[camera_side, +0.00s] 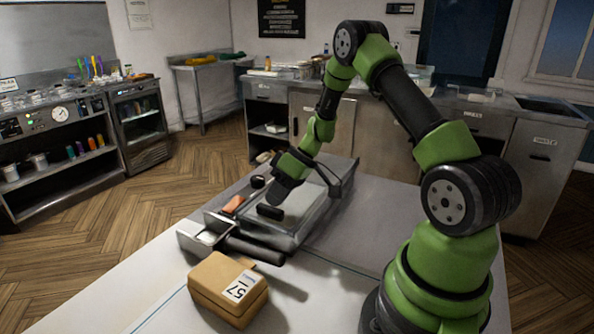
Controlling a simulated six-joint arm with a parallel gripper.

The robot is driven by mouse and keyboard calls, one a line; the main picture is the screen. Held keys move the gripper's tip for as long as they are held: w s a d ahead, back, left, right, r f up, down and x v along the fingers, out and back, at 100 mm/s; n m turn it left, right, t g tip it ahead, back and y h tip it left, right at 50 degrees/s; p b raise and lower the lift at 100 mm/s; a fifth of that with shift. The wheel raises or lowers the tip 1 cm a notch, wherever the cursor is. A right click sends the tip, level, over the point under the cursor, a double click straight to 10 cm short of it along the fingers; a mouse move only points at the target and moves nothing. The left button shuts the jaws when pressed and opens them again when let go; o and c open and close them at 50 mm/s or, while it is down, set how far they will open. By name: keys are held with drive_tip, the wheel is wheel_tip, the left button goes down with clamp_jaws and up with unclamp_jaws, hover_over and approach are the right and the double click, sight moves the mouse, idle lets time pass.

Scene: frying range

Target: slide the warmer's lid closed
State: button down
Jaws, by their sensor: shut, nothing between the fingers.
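The warmer (303,236) is a long, low metal box on the table in the middle of the view. Its lid (304,203) looks like a pale, flat panel with a black handle (270,212) near its left end. An orange-brown piece (233,204) shows at the left end, beside the lid; I cannot tell whether it lies inside the warmer. My gripper (273,201) is shut and empty, pointing down just behind the handle. I cannot tell whether it touches the handle or the lid. My gripper and forearm hide part of the lid.
A small metal basket (200,240) with a thick black grip (255,248) lies in front of the warmer. A small black round item (257,181) is behind the warmer's left end. The tabletop (345,290) to the front right is clear.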

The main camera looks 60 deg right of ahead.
drive_tip(key=d, duration=0.3)
drive_tip(key=shift+d, duration=0.3)
drive_tip(key=v, duration=0.9)
drive_tip(key=a+r+h, duration=0.1)
drive_tip(key=a+r, duration=0.4)
drive_tip(key=r, duration=0.2)
drive_tip(key=s+a+r+m+h, duration=0.2)
drive_tip(key=s+a+r, duration=0.1)
drive_tip(key=a+r, duration=0.5)
drive_tip(key=s+a+r+m+t, duration=0.1)
drive_tip(key=s+a+m+t, duration=0.1)
drive_tip(key=s+a, duration=0.7)
drive_tip(key=shift+s+a+m+t+h, duration=0.35)
drive_tip(key=shift+s+m, duration=0.25)
drive_tip(key=shift+s, duration=0.85)
